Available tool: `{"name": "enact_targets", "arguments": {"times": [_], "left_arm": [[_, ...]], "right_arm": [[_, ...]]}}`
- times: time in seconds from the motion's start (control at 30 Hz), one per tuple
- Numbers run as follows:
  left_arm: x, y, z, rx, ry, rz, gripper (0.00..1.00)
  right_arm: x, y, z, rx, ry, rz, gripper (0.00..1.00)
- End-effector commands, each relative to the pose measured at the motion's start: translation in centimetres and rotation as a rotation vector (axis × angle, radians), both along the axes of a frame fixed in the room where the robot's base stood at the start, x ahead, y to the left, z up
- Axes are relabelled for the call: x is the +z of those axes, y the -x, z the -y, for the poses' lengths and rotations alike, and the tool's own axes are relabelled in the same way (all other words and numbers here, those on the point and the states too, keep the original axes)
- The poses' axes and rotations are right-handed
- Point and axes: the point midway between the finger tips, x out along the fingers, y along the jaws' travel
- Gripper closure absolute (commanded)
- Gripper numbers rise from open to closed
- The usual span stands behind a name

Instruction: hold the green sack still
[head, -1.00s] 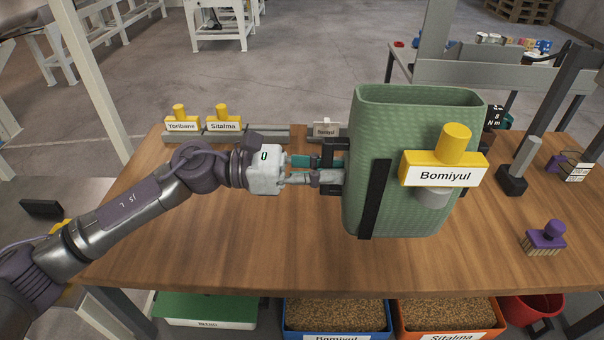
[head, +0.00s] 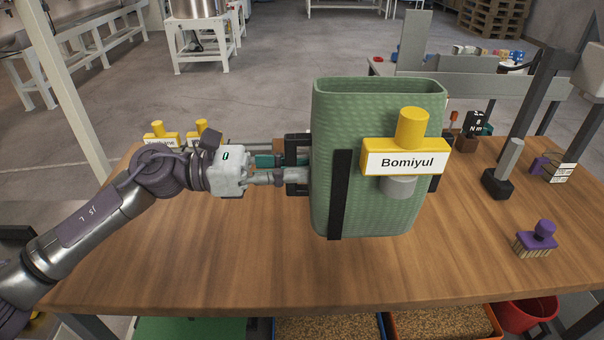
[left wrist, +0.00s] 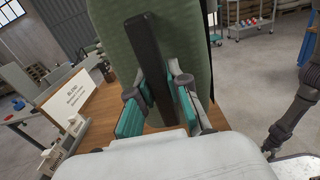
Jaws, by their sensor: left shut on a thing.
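The green sack (head: 370,215) is upright with an open top, over the wooden table. A black handle strip (head: 338,195) runs down its front left, and a yellow-and-white Bomiyul label with a knob (head: 405,160) is at its front. My left gripper (head: 300,165) is shut at the sack's left side, on its black side handle. In the left wrist view the fingers (left wrist: 155,92) sit on both sides of a black bar (left wrist: 148,60) against the green sack (left wrist: 190,35). Whether the sack's base touches the table is unclear.
The wooden table (head: 200,260) is bare at front left. A purple brush (head: 536,238) and a dark-based grey post (head: 503,170) stand to the right. Yellow-knobbed labels (head: 202,132) are behind my left arm. Grain bins (head: 330,328) and a red bucket (head: 528,312) are below the front edge.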

Motion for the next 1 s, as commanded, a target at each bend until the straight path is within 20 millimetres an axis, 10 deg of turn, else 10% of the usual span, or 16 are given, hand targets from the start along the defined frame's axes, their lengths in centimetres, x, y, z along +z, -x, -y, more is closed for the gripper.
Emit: {"name": "enact_targets", "arguments": {"times": [1.0], "left_arm": [[-0.1, -2.1, -4.7, 0.002, 0.002, 0.002, 1.00]], "right_arm": [[-3.4, -0.1, -0.6, -0.002, -0.007, 0.003, 0.60]]}}
